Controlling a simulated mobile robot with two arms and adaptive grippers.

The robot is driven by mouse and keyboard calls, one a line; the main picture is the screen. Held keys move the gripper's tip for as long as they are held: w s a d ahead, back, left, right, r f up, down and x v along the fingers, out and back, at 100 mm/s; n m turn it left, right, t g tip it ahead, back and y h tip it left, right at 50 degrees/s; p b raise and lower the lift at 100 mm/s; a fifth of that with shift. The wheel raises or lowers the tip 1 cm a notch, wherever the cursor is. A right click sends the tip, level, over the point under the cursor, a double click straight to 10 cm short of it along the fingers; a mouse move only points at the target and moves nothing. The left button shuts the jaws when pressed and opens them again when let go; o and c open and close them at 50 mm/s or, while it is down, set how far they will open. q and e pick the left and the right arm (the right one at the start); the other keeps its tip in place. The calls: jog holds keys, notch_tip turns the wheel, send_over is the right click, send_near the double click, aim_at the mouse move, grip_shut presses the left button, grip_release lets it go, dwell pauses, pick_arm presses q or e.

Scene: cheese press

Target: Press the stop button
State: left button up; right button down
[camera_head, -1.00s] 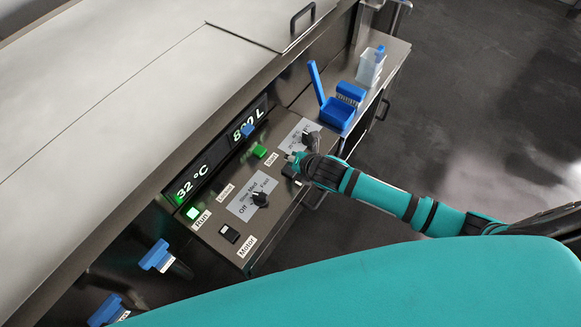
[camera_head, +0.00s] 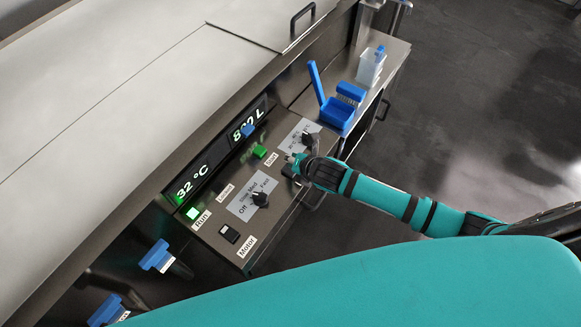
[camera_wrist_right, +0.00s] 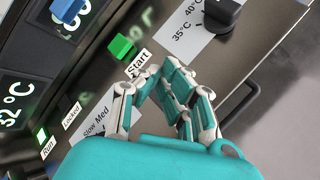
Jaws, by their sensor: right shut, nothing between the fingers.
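The control panel (camera_head: 236,213) carries a green start button (camera_head: 260,152) with a "Start" label beside it. The start button also shows in the right wrist view (camera_wrist_right: 121,47). I see no label reading "Stop". A small dark part (camera_head: 288,171) shows at my right gripper's fingers in the head view; I cannot tell whether it is a button or part of the gripper. My right gripper (camera_head: 293,159) is over the panel, to the right of the start button. In the right wrist view the gripper (camera_wrist_right: 150,82) is shut and empty, close to the "Start" label. My left gripper is out of view.
A speed knob (camera_head: 260,199), a motor switch (camera_head: 229,234) and a temperature knob (camera_head: 308,138) are on the panel. The green "Run" lamp (camera_head: 193,213) is lit. A blue scoop (camera_head: 337,113) and a clear container (camera_head: 370,68) stand on the side shelf.

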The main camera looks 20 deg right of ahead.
jog(key=shift+f, duration=0.6)
dwell(0.9)
jog(key=shift+r, duration=0.1)
jog(key=shift+r+p, duration=0.8)
jog(key=shift+p, duration=0.05)
jog(key=shift+r, duration=0.1)
notch_tip(320, 180, up, 5)
jog(key=p, duration=0.5)
jog(key=shift+p, duration=0.3)
